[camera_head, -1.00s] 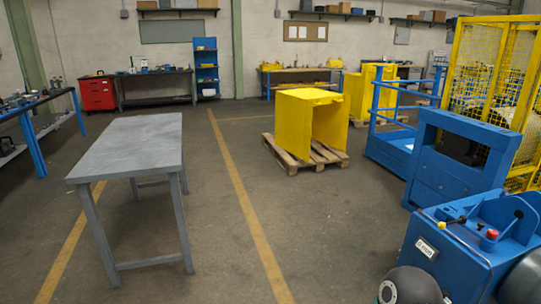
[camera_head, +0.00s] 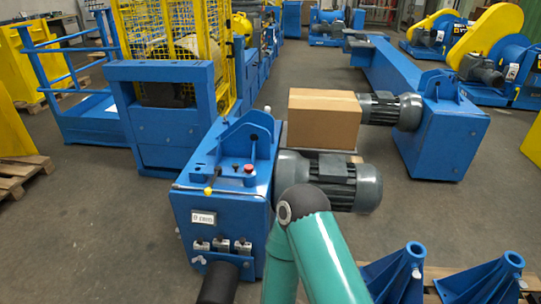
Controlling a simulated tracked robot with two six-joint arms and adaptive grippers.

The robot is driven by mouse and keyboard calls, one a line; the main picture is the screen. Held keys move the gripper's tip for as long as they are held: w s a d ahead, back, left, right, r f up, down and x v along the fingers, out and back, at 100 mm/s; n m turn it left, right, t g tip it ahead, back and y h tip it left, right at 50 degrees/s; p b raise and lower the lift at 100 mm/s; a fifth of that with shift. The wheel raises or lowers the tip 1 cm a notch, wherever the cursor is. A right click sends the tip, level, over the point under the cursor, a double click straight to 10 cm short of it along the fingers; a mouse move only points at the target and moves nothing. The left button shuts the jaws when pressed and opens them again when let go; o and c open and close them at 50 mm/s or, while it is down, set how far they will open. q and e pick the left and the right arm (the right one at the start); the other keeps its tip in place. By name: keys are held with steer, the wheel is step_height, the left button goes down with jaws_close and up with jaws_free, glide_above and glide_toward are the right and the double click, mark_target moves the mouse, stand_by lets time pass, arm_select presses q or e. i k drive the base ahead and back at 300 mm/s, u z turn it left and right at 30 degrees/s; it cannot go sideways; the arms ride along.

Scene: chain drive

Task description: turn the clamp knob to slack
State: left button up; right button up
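A blue machine housing (camera_head: 226,217) stands in the middle of the head view. Its top carries a lever with a yellow ball end (camera_head: 208,191), a red button (camera_head: 248,169) and a small black knob (camera_head: 235,167). Its front has a white label plate (camera_head: 203,218) and a row of small metal fittings (camera_head: 222,244). I cannot tell which part is the clamp knob or how it is set. A teal arm of mine (camera_head: 325,250) rises from the bottom, right of the housing, and bends at its elbow. Neither gripper shows.
A grey motor (camera_head: 335,180) juts out right of the housing, partly behind my arm. A cardboard box (camera_head: 322,118) stands behind it. Blue brackets (camera_head: 398,272) stand at lower right. Yellow mesh fencing (camera_head: 165,45) is behind.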

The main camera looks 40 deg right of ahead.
mark_target(249, 168)
steer(key=z, duration=0.15)
steer(key=i, duration=0.95)
steer(key=z, duration=0.1)
